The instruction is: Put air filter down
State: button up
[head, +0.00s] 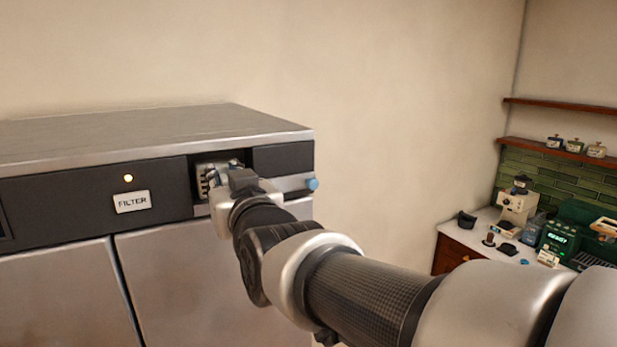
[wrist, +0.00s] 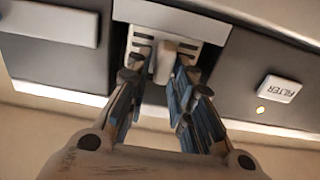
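In the head view the filter (head: 203,178) shows in part behind my gripper (head: 213,178). In the wrist view my gripper (wrist: 159,78) has its two blue-padded fingers apart, one on each side of the tab. A gap shows between the left finger and the tab; the right finger is close to it, and contact there is unclear. How deep the filter sits is hard to tell.
A counter (head: 482,223) with coffee equipment stands far right.

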jog(key=shift+o, duration=1)
jog(key=shift+r, duration=0.2)
jog(key=b+v, duration=0.2)
jog(key=v, duration=0.9)
jog(key=s+d+f+m+g+h, duration=0.35)
jog(key=d+f+h, duration=0.25)
jog(key=d+f, duration=0.9)
jog(key=s+d+f+m+g+h, duration=0.3)
jog(key=s+d+f+g, duration=0.4)
jog(key=s+d+f, duration=0.3)
jog(key=s+f, duration=0.3)
jog(key=s, duration=0.1)
jog(key=shift+s+d+h, duration=0.3)
jog(key=shift+s+d, duration=0.05)
jog(key=shift+d, duration=0.05)
jog(key=shift+f, duration=0.15)
